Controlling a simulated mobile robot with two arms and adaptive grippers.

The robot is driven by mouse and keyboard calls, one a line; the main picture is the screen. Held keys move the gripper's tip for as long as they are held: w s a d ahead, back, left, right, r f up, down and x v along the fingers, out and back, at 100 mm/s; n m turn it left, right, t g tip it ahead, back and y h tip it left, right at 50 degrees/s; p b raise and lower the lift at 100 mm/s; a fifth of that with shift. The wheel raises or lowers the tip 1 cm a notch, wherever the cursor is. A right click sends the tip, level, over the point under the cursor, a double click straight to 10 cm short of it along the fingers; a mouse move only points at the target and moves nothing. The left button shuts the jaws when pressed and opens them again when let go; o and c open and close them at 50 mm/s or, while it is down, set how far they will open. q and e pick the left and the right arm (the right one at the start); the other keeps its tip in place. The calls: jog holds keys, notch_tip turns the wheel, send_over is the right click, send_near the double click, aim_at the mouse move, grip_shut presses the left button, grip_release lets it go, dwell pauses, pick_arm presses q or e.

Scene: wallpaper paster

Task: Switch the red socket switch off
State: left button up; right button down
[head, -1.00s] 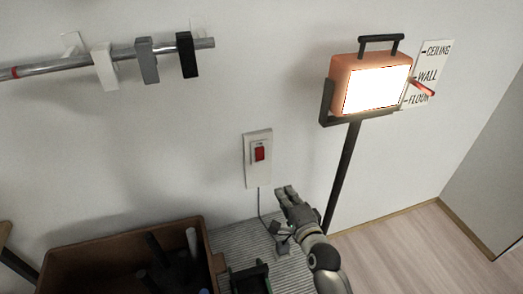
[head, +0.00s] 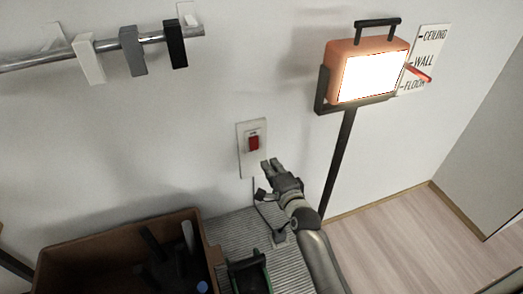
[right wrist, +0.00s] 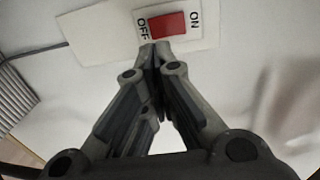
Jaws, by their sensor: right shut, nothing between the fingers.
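The red socket switch (head: 253,143) sits on a white wall plate (head: 244,165). In the right wrist view the red rocker (right wrist: 167,25) lies between the OFF mark on its left and the ON mark on its right. My right gripper (head: 269,164) is shut and empty, just below the switch in the head view. In the right wrist view its fingertips (right wrist: 156,45) overlap the lower edge of the plate, close to the OFF end of the rocker. I cannot tell whether they touch. My left gripper is not in view.
A lit orange work lamp (head: 367,72) stands on a dark pole right of the switch. A brown bin (head: 110,246) with tools and a ribbed grey surface (head: 232,230) lie below. A metal rail (head: 110,45) with clips is at upper left. The floor at right is clear.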

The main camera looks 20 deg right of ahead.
aim_at(259, 147)
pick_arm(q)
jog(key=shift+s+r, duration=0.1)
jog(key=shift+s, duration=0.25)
pick_arm(e)
jog(key=w, duration=0.3)
jog(key=w+f, duration=0.1)
jog(key=w, duration=0.4)
jog(key=shift+w+a+f, duration=0.15)
jog(key=shift+w, duration=0.15)
